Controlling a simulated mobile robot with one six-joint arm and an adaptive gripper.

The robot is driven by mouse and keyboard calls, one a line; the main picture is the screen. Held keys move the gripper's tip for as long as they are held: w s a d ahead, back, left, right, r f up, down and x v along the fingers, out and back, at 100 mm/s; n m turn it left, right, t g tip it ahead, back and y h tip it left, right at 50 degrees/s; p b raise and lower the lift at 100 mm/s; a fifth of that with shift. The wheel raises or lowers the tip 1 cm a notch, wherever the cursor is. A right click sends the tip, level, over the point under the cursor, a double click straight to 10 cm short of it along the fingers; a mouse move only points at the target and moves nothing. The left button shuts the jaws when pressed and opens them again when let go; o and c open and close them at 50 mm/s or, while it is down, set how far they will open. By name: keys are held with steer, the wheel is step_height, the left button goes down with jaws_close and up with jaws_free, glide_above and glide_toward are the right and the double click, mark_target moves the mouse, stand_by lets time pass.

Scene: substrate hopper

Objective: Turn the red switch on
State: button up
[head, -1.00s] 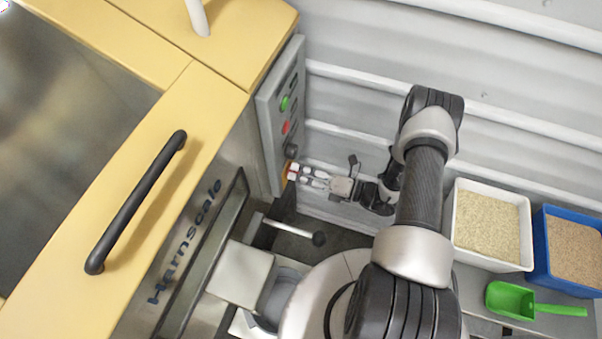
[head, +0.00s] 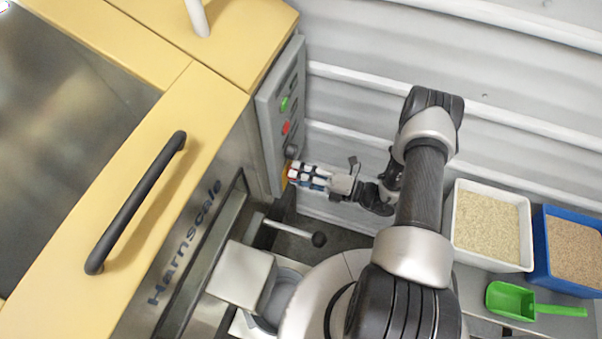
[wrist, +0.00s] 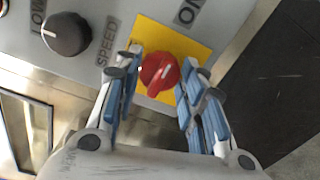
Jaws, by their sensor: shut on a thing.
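The red switch (wrist: 158,74) is a round knob with a raised ridge on a yellow plate (wrist: 150,32). In the wrist view its ridge slants from upper right to lower left. My gripper (wrist: 160,72) is shut on the knob, with one blue-padded finger on each side.
A black speed knob (wrist: 66,34) is left of the switch. Green (head: 284,104) and red (head: 286,127) buttons sit higher on the panel. A lever with a dark ball (head: 319,239) is below my gripper. White (head: 490,264) and blue (head: 546,285) bins and a green scoop (head: 511,300) are at right.

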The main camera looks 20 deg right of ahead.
steer(key=o, duration=1)
steer(key=shift+o, duration=0.2)
steer(key=v, duration=1.2)
